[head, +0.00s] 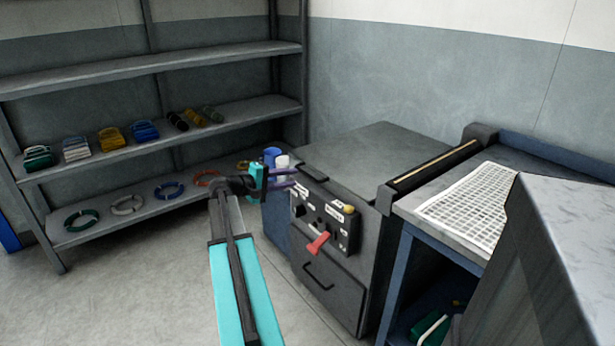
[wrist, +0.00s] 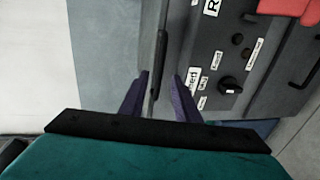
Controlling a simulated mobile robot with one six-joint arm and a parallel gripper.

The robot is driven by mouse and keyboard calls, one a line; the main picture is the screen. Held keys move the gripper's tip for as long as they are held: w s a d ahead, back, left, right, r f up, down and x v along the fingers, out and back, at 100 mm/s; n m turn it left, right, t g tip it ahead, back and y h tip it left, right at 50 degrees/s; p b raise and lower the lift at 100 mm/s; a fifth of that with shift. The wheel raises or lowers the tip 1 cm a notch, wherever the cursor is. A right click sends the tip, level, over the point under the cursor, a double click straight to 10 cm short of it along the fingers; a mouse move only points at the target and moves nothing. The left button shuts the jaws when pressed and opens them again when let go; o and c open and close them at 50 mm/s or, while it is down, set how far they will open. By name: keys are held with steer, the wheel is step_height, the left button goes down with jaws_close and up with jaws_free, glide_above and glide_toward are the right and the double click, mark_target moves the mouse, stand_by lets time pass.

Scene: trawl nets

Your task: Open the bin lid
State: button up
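My gripper (head: 293,178) is in front of the control panel's upper left corner on the dark grey machine. Its two purple fingers are apart and empty, and they also show in the wrist view (wrist: 158,90). A thin dark upright edge shows between and beyond the fingers in the wrist view; I cannot tell whether they touch it. A blue bin-like body (head: 275,226) stands left of the machine, partly hidden by my arm. I cannot make out its lid. The machine's flat grey top (head: 370,155) lies closed.
The control panel (head: 326,218) has a red lever (head: 318,243), knobs and labels. A blue container (head: 271,156) and a white one (head: 282,161) stand behind my gripper. A shelf (head: 150,152) holds net bundles at left. A bench with a white grid (head: 470,208) stands right. Left floor is clear.

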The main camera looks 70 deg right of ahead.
mark_target(307, 175)
steer(key=x, duration=0.8)
steer(key=shift+s+d, duration=0.1)
steer(key=shift+d, duration=0.05)
jaws_close()
